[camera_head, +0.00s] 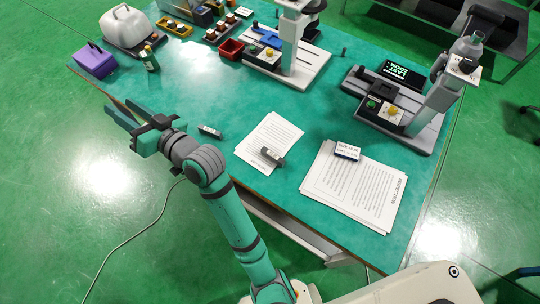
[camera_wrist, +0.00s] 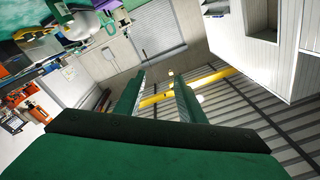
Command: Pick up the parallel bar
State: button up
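My gripper (camera_head: 114,108) is at the left of the head view, out past the table's near-left edge. Its two green fingers are apart with nothing between them, as the wrist view also shows (camera_wrist: 158,84). A short dark grey bar (camera_head: 272,156) lies at the edge of a printed sheet, to the right of my gripper. A smaller grey piece (camera_head: 210,131) with a dark end lies on the bare table nearer my gripper. I cannot tell for certain which of the two is the parallel bar. Neither piece can be made out in the wrist view.
The green table (camera_head: 200,85) is clear around its left middle. Printed sheets (camera_head: 350,190) lie at the near right, with a small labelled box (camera_head: 347,151) on top.

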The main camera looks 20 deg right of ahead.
jog(key=n+g, duration=0.1)
jog(key=n+g+h, duration=0.4)
jog(key=g+h, duration=0.8)
jog(key=g, duration=0.2)
send_over(273, 155)
notch_tip(273, 155, down, 19)
jog(key=shift+s+a, duration=0.1)
jog(key=shift+a, duration=0.05)
jog(key=shift+f, duration=3.15)
jog(key=shift+c, duration=0.6)
